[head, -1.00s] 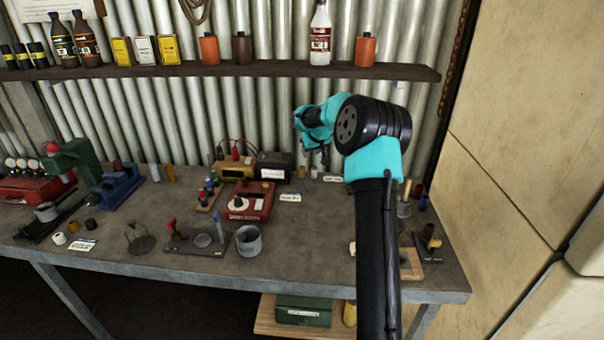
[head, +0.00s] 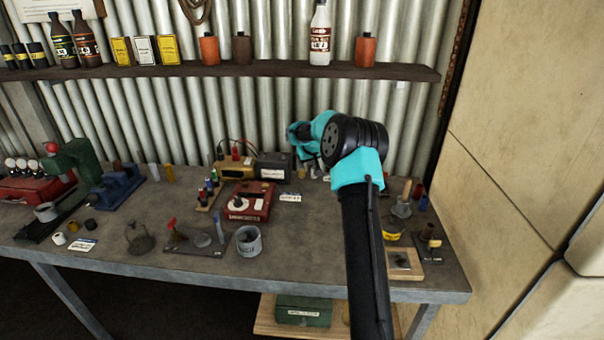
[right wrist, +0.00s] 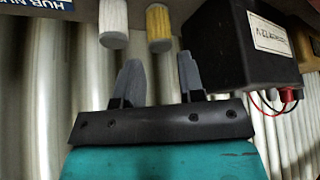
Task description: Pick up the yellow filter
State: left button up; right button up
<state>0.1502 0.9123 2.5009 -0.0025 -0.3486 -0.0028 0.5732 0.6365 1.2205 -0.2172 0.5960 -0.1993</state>
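The yellow filter (right wrist: 159,27) is a small pale-ended cylinder in the right wrist view. It shows as a small yellow patch by the back of the bench in the head view (head: 301,172). A matching white filter (right wrist: 113,22) stands beside it. My right gripper (right wrist: 159,66) is open and empty. Its fingertips point at the yellow filter, which lies just beyond them, roughly in line with the gap. In the head view my right gripper (head: 309,163) is low near the back wall, partly hidden by its wrist. My left gripper is not in view.
A black box with a white label (right wrist: 240,42) stands close beside the yellow filter, with red and black terminals. The corrugated wall (head: 270,120) is close behind. A shelf with bottles (head: 220,70) runs above. A red meter (head: 249,201) and a grey cup (head: 249,241) stand nearer the front.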

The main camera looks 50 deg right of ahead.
aim_at(302, 172)
jog(key=x, duration=0.3)
jog(key=shift+w+f, duration=0.1)
jog(key=shift+w, duration=0.05)
jog(key=shift+c, duration=0.5)
jog(key=c, duration=0.5)
